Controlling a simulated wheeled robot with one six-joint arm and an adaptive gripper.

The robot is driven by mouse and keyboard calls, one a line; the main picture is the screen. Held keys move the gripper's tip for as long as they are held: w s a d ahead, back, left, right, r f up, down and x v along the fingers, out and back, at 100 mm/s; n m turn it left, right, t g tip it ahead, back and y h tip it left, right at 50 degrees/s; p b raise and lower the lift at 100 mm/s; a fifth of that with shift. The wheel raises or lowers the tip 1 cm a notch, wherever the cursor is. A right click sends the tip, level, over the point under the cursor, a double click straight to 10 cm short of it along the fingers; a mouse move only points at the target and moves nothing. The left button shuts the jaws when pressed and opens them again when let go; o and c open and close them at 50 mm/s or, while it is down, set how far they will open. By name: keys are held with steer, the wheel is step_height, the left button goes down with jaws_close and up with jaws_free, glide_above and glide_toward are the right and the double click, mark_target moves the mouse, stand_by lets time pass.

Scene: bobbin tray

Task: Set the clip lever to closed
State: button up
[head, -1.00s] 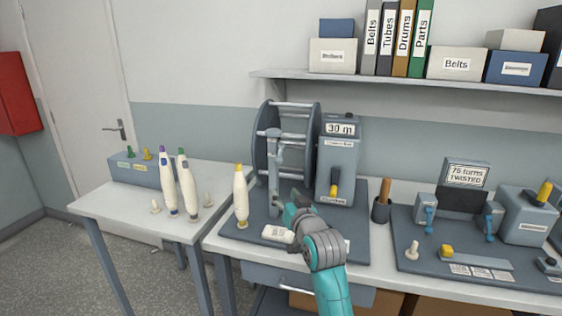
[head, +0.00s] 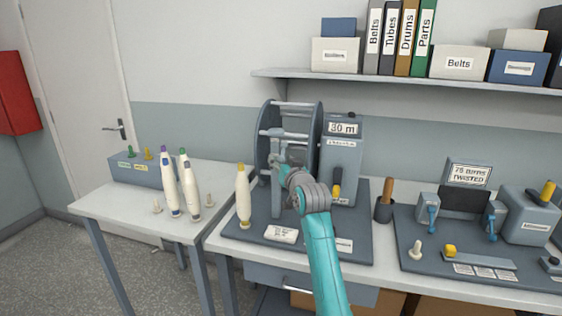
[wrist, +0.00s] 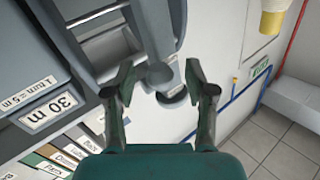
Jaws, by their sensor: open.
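The grey drum winder (head: 262,150) stands on a dark mat, with a grey upright post (head: 276,195) at its front. My gripper (head: 282,160) is at the upper part of this post, its fingers small and partly hidden by my wrist. In the wrist view my gripper (wrist: 160,82) is open, and a rounded grey lever-like end (wrist: 160,74) shows between its fingertips, with no clear grip on it. No label names this part as the clip lever, and I cannot tell its setting.
The counter housing (head: 342,155) marked "30 m" stands close right of my gripper. A yellow-tipped white bobbin (head: 243,198) stands at the left. A cup with a wooden handle (head: 384,208) and a twisting station (head: 466,203) are further right.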

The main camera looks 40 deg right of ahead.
steer(key=shift+w+d, duration=0.2)
steer(key=shift+w, duration=0.4)
jaws_close()
